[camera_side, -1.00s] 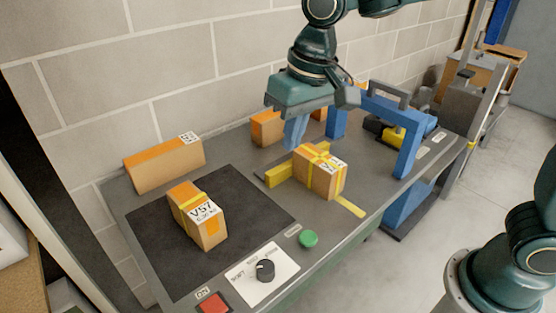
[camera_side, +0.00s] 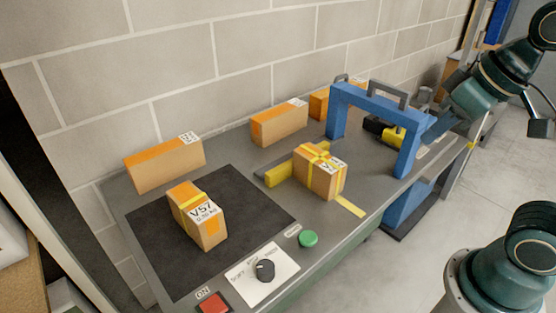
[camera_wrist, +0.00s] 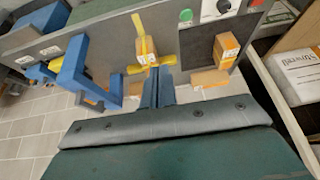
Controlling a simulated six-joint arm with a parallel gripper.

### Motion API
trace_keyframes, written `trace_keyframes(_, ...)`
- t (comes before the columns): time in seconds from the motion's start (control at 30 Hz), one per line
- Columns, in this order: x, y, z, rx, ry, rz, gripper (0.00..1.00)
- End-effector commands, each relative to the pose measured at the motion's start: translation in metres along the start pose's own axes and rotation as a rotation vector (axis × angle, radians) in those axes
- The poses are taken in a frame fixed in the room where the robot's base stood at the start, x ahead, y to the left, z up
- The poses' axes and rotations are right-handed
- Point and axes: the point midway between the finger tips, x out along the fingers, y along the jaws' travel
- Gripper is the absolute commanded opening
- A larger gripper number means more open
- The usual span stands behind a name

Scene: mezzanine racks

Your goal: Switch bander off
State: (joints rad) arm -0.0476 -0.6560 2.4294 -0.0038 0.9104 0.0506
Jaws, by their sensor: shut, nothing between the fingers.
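The bander's blue arch (camera_side: 372,103) stands across the grey bench (camera_side: 240,165); it also shows in the wrist view (camera_wrist: 75,68). At the bench's front left are a red switch (camera_side: 214,303) beside a label reading ON, a black knob (camera_side: 265,270) on a white panel, and a green button (camera_side: 308,239). The green button (camera_wrist: 186,15) and knob (camera_wrist: 223,6) also show in the wrist view. My gripper (camera_side: 430,136) is shut and empty, to the right of the arch and away from these controls. Its fingers (camera_wrist: 157,75) are together in the wrist view.
A yellow-strapped box (camera_side: 319,172) stands left of the arch, against a yellow bar. Another strapped box (camera_side: 197,215) is on the dark mat (camera_side: 160,240). Orange boxes (camera_side: 163,163) line the wall. A yellow-and-black item (camera_side: 393,136) is under the arch.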

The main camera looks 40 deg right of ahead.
Motion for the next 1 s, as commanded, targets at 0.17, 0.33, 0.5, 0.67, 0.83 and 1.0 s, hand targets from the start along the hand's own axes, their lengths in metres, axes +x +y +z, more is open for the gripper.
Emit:
trace_keyframes(0.17,-0.001,0.009,0.019,-0.003,0.029,0.019,0.0)
trace_keyframes(0.33,-0.001,0.011,0.024,-0.005,0.035,0.024,0.0)
trace_keyframes(0.5,-0.001,0.01,0.022,-0.006,0.032,0.022,0.29)
trace_keyframes(0.67,0.0,0.005,0.013,-0.006,0.018,0.012,0.6)
trace_keyframes(0.83,0.004,-0.006,-0.009,-0.002,-0.015,-0.01,0.6)
trace_keyframes(1.0,0.012,-0.025,-0.037,0.003,-0.062,-0.034,0.6)
